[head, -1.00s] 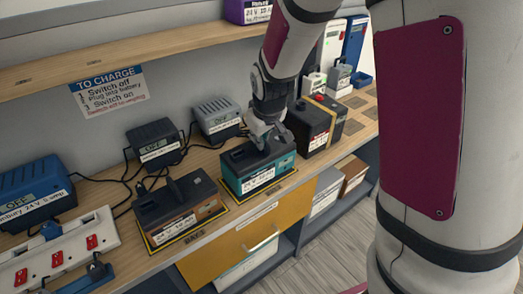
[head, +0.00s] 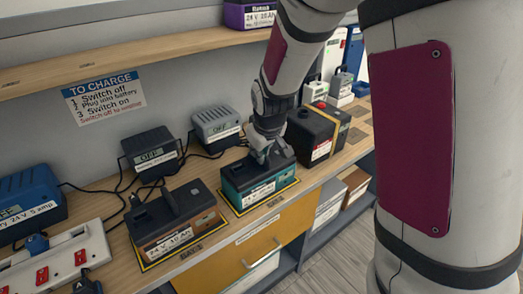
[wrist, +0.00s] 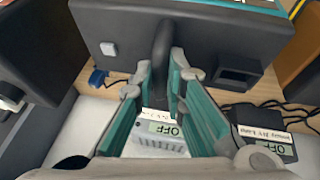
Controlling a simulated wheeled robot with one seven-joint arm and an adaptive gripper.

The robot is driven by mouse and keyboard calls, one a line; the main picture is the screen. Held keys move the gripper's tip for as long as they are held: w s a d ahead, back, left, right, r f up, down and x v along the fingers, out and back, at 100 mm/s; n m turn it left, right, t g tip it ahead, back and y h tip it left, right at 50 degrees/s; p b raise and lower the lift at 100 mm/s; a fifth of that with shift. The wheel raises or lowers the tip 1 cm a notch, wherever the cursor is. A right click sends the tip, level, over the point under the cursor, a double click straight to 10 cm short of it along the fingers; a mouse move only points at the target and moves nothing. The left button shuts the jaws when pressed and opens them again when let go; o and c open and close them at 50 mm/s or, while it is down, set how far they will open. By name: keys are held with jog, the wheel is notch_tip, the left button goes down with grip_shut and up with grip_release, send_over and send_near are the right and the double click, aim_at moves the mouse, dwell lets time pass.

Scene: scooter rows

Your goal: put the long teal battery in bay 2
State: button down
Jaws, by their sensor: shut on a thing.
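The teal battery (head: 235,188), with a dark top and a white label, stands upright within a yellow-edged mat (head: 277,198) on the bench. I cannot see any gap below it. My gripper (head: 265,152) is over its top, shut on its black handle. In the wrist view the handle (wrist: 162,50) stands between the fingers (wrist: 165,95), with the dark battery top (wrist: 225,48) behind it. I cannot read a bay number at this mat.
A brown-sided battery (head: 175,215) stands on another yellow-edged mat to the left. A black box with a red cap (head: 310,135) stands close on the right. Chargers (head: 152,150) with loose cables and a white power strip (head: 60,262) line the bench. A shelf (head: 130,55) runs above.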

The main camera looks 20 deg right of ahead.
jog(key=shift+w+r, duration=0.1)
jog(key=c, duration=2)
grip_release()
jog(key=o, duration=0.4)
jog(key=shift+c, duration=0.2)
jog(key=d+p+v, duration=0.1)
jog(key=p+v, duration=0.1)
jog(key=v, duration=0.9)
jog(key=s+r+m, duration=0.2)
jog(key=s+r, duration=0.1)
jog(key=s, duration=1.1)
jog(key=s+r+m+g, duration=0.1)
jog(key=s+r, duration=0.3)
jog(key=s, duration=0.9)
jog(key=shift+s+m+g+y, duration=0.3)
jog(key=shift+s+m, duration=0.1)
jog(key=shift+m, duration=0.1)
